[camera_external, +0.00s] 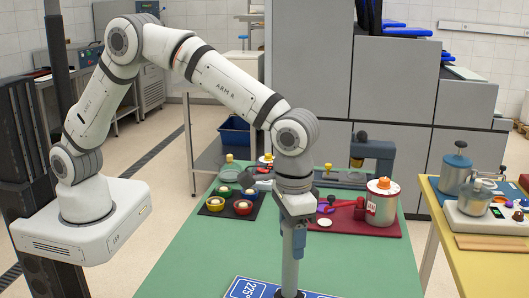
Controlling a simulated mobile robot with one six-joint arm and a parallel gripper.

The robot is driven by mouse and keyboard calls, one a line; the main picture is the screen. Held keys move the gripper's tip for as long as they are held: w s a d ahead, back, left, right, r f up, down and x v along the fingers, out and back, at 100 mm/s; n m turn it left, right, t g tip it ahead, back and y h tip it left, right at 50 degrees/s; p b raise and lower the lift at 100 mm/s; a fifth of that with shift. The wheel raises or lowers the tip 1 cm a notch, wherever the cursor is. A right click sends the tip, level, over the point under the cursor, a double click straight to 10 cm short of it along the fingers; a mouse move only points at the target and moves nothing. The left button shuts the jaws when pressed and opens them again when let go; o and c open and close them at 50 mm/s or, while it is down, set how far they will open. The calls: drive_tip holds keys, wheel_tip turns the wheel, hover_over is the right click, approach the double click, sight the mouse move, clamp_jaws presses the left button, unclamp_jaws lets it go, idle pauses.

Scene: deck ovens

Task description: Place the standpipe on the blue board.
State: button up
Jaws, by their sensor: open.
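The blue board (250,290) lies flat on the green table at the bottom edge, with white lettering reading 225; its near part is cut off by the frame. A tall grey pipe, which looks like the standpipe (291,262), shows upright directly below my wrist, its dark lower end over the board. Whether that end touches the board is hard to tell. My gripper (297,222) points straight down at the pipe's top and is open. The fingers are small and merge with the pipe, so contact between them is unclear.
A black tray (206,211) with several colored bowls is behind left. A red mat (388,230) carries a white canister (382,203) with an orange lid. A grey-blue stand (373,151) is at the back. A yellow table (452,235) stands right. The green table (190,262) is clear front left.

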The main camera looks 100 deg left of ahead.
wheel_tip(320, 180, up, 10)
drive_tip(key=shift+f+b, duration=0.1)
drive_tip(key=shift+b, duration=0.2)
drive_tip(key=shift+s+a+r, duration=0.15)
drive_tip(key=shift+s+r, duration=0.05)
drive_tip(key=shift+r, duration=0.45)
drive_tip(key=s+a+r+m+t, duration=0.1)
drive_tip(key=s+a+r, duration=0.1)
drive_tip(key=s+a, duration=0.5)
drive_tip(key=s+a+r+m+t, duration=0.1)
drive_tip(key=s+a+r+m, duration=0.1)
drive_tip(key=s, duration=0.8)
drive_tip(key=s+a+f+m, duration=0.1)
drive_tip(key=s+a+f, duration=0.1)
drive_tip(key=s, duration=0.6)
drive_tip(key=s+a+f+m+t, duration=0.1)
drive_tip(key=s+a+f, duration=0.1)
drive_tip(key=s, duration=0.7)
drive_tip(key=shift+a+f, duration=0.3)
drive_tip(key=shift+f, duration=0.45)
